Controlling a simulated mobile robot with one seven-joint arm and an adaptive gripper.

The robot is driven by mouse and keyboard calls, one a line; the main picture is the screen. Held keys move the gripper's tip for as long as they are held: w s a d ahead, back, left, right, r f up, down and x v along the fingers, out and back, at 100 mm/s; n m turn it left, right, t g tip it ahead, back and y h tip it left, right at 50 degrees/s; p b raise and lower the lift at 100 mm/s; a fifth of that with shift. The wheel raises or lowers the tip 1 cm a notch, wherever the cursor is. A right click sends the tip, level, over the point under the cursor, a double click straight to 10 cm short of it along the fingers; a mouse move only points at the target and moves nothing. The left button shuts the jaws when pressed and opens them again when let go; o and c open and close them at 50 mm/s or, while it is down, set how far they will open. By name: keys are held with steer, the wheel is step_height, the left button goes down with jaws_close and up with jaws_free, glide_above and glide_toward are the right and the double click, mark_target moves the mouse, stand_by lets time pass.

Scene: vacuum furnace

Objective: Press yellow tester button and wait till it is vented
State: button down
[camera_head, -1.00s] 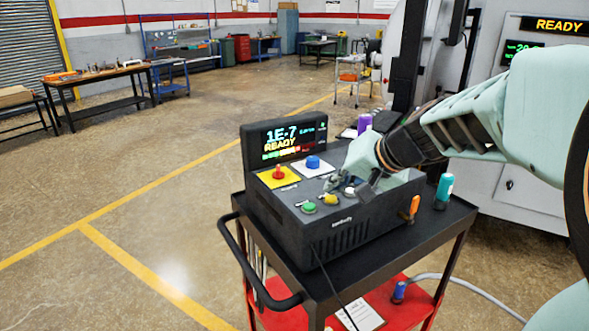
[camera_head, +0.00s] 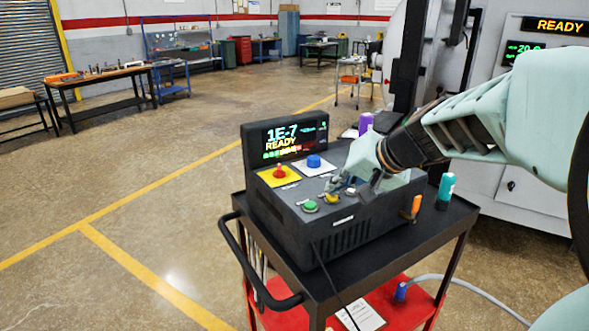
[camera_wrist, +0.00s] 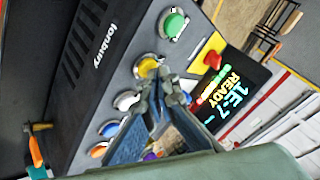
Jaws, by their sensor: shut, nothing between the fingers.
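The tester (camera_head: 345,235) is a dark box on a cart with a sloped button panel. Its screen (camera_head: 292,139) reads "1E-7" and "READY". The yellow button (camera_head: 331,199) sits on the front row beside the green button (camera_head: 310,206). It also shows in the wrist view (camera_wrist: 147,66), partly covered by my fingertips. My gripper (camera_head: 337,186) is shut and empty, with its tips right at the yellow button. I cannot tell whether they touch or push it. In the wrist view my gripper (camera_wrist: 160,92) points at the yellow button's lower edge.
A red mushroom button (camera_head: 279,171) on a yellow plate and a blue button (camera_head: 313,161) sit behind the front row. The furnace (camera_head: 520,205) is behind; open floor lies left.

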mark_target(335, 198)
steer(key=shift+f, duration=0.2)
steer(key=shift+r, duration=0.1)
stand_by(0.4)
steer(key=shift+r, duration=0.75)
steer(key=shift+r+p, duration=1.8)
steer(key=shift+r, duration=0.65)
steer(key=shift+f+b, duration=0.4)
steer(key=shift+f, duration=0.15)
steer(key=shift+r+p, duration=0.3)
steer(key=shift+p, duration=0.9)
